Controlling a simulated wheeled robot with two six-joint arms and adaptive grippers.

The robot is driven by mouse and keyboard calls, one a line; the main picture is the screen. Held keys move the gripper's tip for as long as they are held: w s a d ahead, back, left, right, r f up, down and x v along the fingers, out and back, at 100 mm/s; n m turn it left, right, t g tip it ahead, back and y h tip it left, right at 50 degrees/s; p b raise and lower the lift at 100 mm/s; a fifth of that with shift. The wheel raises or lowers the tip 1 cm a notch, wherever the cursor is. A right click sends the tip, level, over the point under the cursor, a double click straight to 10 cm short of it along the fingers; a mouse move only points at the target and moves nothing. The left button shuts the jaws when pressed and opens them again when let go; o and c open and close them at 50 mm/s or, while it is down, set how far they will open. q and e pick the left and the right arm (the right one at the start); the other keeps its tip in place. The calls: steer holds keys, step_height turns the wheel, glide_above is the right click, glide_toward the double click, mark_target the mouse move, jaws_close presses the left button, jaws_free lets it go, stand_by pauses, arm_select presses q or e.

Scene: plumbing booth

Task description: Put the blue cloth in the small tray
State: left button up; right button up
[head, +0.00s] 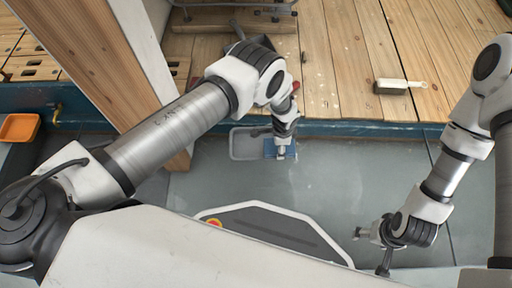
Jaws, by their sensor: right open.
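The blue cloth (270,148) lies at the right end of a small grey tray (236,154), near the booth's edge. I cannot tell whether the cloth is inside the tray or beside it. My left gripper (283,152) points down right at the cloth and covers part of it; its fingers are too small and hidden to read. My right gripper (371,251) is open and empty at the lower right, well away from the cloth and tray.
An orange tray (19,127) sits at the far left. A brush with a pale handle (400,86) lies on the wooden planks (345,55). A wooden post (110,65) rises left of the grey tray. The grey floor (365,175) right of the cloth is clear.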

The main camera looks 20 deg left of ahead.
arm_select(q)
steer(key=b, duration=0.2)
glide_above(256, 146)
steer(key=shift+d+f, duration=0.3)
steer(key=shift+d, duration=0.05)
steer(key=f+b, duration=0.1)
steer(key=f, duration=0.1)
steer(key=f+b, duration=0.1)
steer(key=f, duration=0.1)
steer(key=shift+a+b, duration=0.35)
steer(key=shift+r, duration=0.3)
steer(key=shift+c, duration=0.6)
steer(key=shift+f, duration=0.25)
steer(key=o, duration=1.3)
steer(key=shift+r, duration=0.1)
